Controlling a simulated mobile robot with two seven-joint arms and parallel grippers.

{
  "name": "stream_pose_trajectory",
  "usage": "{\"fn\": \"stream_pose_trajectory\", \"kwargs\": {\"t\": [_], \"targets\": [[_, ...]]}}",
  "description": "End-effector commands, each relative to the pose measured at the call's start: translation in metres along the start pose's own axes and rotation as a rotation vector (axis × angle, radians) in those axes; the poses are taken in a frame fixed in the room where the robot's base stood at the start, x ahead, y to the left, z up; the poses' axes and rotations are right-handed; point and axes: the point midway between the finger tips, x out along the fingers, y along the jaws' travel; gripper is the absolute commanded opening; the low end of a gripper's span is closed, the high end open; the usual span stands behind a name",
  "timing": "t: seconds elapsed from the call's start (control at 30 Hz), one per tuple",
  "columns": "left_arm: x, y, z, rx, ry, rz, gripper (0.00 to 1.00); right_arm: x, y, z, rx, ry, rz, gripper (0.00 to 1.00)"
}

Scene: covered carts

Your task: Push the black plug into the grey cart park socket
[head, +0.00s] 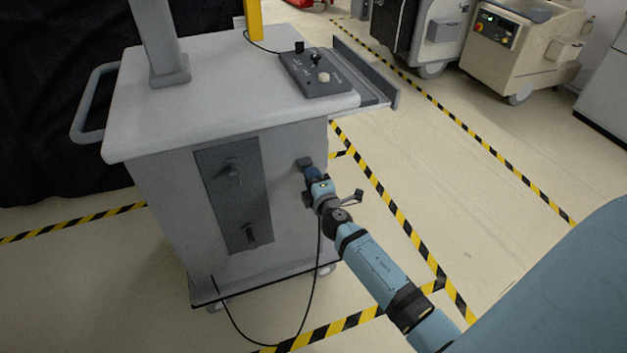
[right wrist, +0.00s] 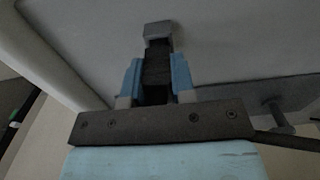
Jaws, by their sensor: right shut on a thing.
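The grey cart (head: 180,205) stands at left centre in the head view. The park socket (head: 305,163) is a small grey block on its side wall, right of a dark panel; it also shows in the right wrist view (right wrist: 157,29). My right gripper (head: 313,175) is at the socket, shut on the black plug (right wrist: 157,66), which sits between the blue fingers. The plug's front end meets the socket in the right wrist view; how deep it is in, I cannot tell. The plug is mostly hidden by the gripper in the head view. My left gripper is not in view.
A black cable (head: 311,290) hangs from the gripper area down to the floor and back to the cart. The dark panel (head: 233,195) carries two hooks. A control box (head: 318,72) lies on the cart top. Other carts stand at the back right; the floor between is clear.

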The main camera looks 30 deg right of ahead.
Motion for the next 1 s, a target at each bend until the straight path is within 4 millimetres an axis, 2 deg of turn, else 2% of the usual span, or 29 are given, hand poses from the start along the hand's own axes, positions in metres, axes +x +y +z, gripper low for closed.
{"fn": "stream_pose_trajectory", "kwargs": {"t": [0.53,0.57,0.67,1.0], "targets": [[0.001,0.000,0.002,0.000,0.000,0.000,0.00,0.014,0.000,0.000,-0.001,0.000,0.001,0.00],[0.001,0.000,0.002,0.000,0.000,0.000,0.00,0.014,0.000,0.000,-0.001,0.000,0.000,0.28],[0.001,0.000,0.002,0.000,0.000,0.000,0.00,0.013,0.000,0.000,-0.001,0.000,0.000,0.51],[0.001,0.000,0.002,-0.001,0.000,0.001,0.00,0.013,0.000,0.000,0.000,0.000,-0.001,0.54]]}}
